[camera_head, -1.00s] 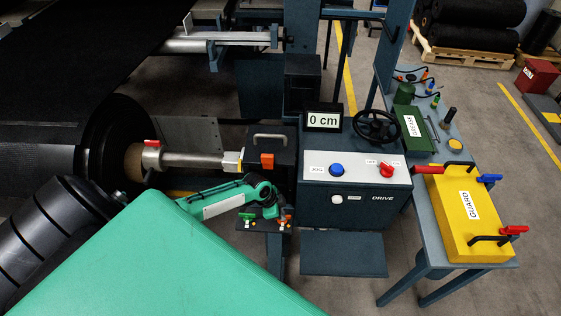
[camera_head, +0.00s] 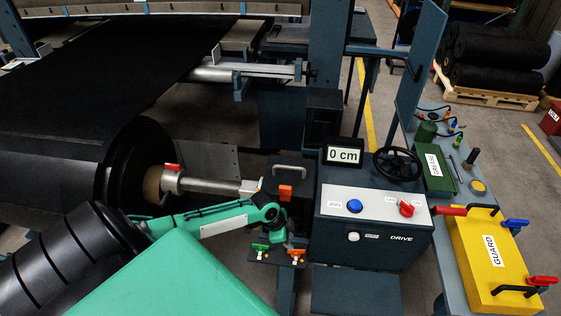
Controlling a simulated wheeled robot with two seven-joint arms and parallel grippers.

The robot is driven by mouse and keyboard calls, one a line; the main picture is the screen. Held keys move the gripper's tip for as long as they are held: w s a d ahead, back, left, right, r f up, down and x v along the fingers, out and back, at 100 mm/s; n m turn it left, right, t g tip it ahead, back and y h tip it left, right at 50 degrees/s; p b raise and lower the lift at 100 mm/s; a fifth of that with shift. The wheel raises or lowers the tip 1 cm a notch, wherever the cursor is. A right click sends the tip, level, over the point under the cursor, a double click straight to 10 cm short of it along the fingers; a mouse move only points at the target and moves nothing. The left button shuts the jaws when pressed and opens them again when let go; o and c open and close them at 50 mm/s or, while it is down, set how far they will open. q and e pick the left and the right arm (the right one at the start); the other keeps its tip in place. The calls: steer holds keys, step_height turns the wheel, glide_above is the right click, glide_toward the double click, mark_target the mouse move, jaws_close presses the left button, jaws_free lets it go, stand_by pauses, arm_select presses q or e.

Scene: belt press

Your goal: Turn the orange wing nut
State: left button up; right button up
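An orange wing nut (camera_head: 297,253) sits on a small dark shelf in front of the dark block, left of the drive box. A green wing nut (camera_head: 261,249) sits on the same shelf to its left. My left gripper (camera_head: 280,238) hangs at the end of the green arm, just above the shelf and between the two nuts, close to the orange one. Its fingers are small and partly hidden, so I cannot tell whether they are open or touch the nut. My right gripper is not in view.
The drive box (camera_head: 378,232) with its blue button, red knob and 0 cm display (camera_head: 345,155) stands to the right. A dark block (camera_head: 290,173) with a handle and orange part is behind the shelf. A yellow guard (camera_head: 487,259) lies on the right bench.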

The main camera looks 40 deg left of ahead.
arm_select(q)
steer(key=b+v, duration=0.1)
steer(key=v, duration=0.7)
